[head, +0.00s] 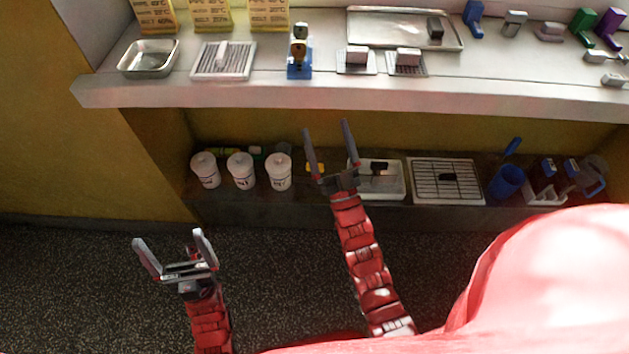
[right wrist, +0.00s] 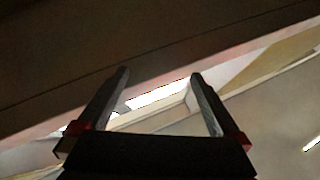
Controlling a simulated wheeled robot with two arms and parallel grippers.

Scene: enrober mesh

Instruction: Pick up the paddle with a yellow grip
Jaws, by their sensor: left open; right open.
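I cannot make out a whole paddle with a yellow grip for certain. In the head view a small yellow piece (head: 315,167) shows on the lower shelf, partly hidden by my right gripper (head: 326,127). A thin yellow-green piece (head: 222,150) lies behind the white jars on that shelf. My right gripper is open and empty in front of the lower shelf, below the counter edge. It also shows open in the right wrist view (right wrist: 158,76). My left gripper (head: 169,237) is open and empty over the dark floor, lower left.
A long white counter (head: 270,92) overhangs the lower shelf. White jars (head: 241,171), a white tray (head: 396,190), a wire rack tray (head: 440,192) and a blue cup (head: 507,182) stand on the shelf. A blue stand (head: 300,70) and metal trays stand on the counter.

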